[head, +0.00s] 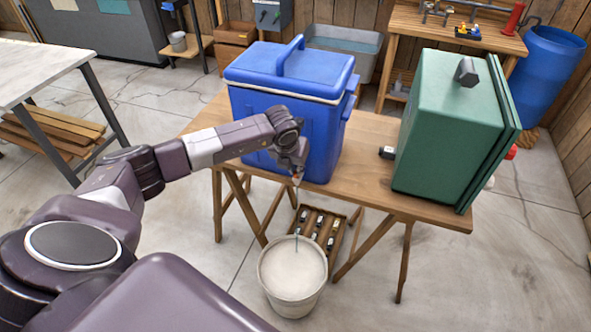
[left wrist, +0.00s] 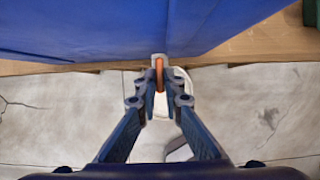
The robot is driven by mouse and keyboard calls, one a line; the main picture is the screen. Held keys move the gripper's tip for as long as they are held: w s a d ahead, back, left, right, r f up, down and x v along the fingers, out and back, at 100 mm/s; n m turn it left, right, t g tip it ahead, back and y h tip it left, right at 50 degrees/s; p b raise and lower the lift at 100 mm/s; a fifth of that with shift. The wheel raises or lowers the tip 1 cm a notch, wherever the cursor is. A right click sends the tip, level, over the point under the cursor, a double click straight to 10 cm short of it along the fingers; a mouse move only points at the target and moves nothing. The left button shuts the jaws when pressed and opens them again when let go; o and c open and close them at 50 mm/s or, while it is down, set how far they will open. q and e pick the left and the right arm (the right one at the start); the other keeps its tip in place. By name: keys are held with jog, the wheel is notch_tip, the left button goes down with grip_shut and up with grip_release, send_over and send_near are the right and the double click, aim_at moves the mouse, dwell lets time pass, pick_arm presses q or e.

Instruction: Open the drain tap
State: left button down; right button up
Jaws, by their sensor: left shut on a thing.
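The blue cooler (head: 285,95) stands on the wooden folding table, its lid closed and its lid handle upright. My left gripper (head: 297,176) is at the lower front of the cooler. In the left wrist view my left gripper (left wrist: 160,90) is shut on the orange drain tap (left wrist: 159,70), between its fingertips. A pale spout shows just beyond the tap. In the head view the tap is mostly hidden by the gripper. A whitish bucket (head: 292,282) stands on the floor below the tap. A thin bluish vertical line shows over the bucket's opening; I cannot tell surely what it is.
A green case (head: 445,130) stands at the right end of the folding table (head: 370,140). A crate of small bottles (head: 318,228) lies on the floor behind the bucket. A light-topped bench (head: 40,70) is at the left. A blue barrel (head: 548,70) stands back right.

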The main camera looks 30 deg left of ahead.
dwell(0.4)
pick_arm(q)
jog(key=c, duration=2.1)
grip_release()
jog(key=shift+r, duration=0.15)
jog(key=v, duration=1.2)
